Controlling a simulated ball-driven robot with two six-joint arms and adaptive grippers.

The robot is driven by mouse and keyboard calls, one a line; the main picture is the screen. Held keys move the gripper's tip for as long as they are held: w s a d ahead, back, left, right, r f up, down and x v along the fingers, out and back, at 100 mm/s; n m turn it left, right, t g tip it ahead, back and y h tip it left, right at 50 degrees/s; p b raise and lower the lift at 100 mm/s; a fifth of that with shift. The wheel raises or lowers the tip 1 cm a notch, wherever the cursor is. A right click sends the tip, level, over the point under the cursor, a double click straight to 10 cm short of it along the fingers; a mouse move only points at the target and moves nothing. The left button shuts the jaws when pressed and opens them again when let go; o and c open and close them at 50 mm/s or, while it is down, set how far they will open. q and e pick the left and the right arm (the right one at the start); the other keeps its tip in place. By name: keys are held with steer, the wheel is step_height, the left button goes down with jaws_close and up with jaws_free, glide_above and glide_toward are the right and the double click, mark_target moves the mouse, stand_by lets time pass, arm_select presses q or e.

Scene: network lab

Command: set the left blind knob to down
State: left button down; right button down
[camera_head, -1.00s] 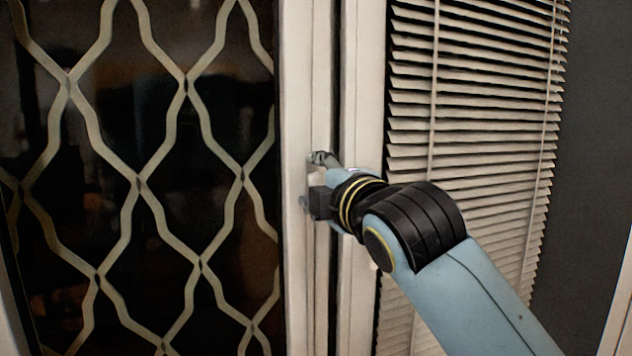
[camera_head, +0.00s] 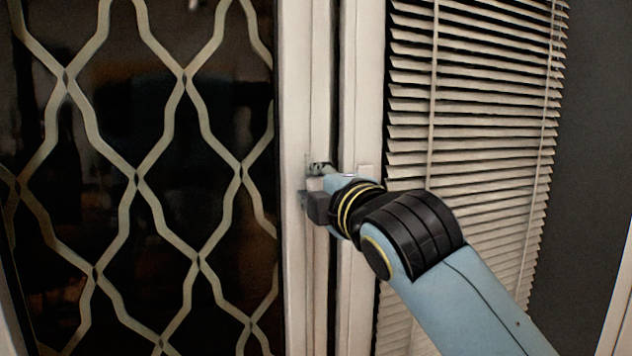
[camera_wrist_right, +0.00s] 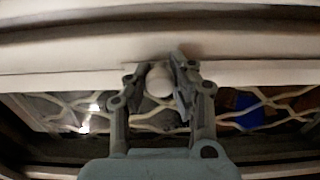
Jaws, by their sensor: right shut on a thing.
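The knob (camera_wrist_right: 159,80) is a small, pale, rounded piece between my right gripper's fingers in the right wrist view. My right gripper (camera_wrist_right: 157,72) is shut on it, one finger on each side. In the head view my right gripper (camera_head: 319,170) is at the white upright frame (camera_head: 310,90), between the lattice and the blind. There the fingers and wrist mostly hide the knob, and I cannot read its setting. The blind (camera_head: 475,100) hangs to the right with its slats tilted. My left gripper is out of view.
A dark pane with a metal lattice (camera_head: 136,178) fills the left side. My right arm crosses in front of the lower part of the blind. A dark wall (camera_head: 598,130) is at the right.

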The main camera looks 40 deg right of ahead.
mark_target(309, 311)
step_height(309, 311, down, 24)
steer(key=b, duration=1.3)
steer(key=shift+r+b, duration=0.25)
steer(key=shift+b, duration=0.05)
step_height(309, 311, down, 20)
steer(key=b, duration=1.5)
steer(key=shift+r+b, duration=0.15)
steer(key=shift+b, duration=0.15)
steer(key=shift+s, duration=0.1)
steer(key=c, duration=1.6)
jaws_free()
steer(key=shift+f, duration=0.2)
steer(key=o, duration=0.5)
steer(key=shift+c, duration=0.2)
steer(key=shift+o, duration=0.3)
steer(key=shift+r, duration=0.2)
steer(key=shift+s, duration=0.1)
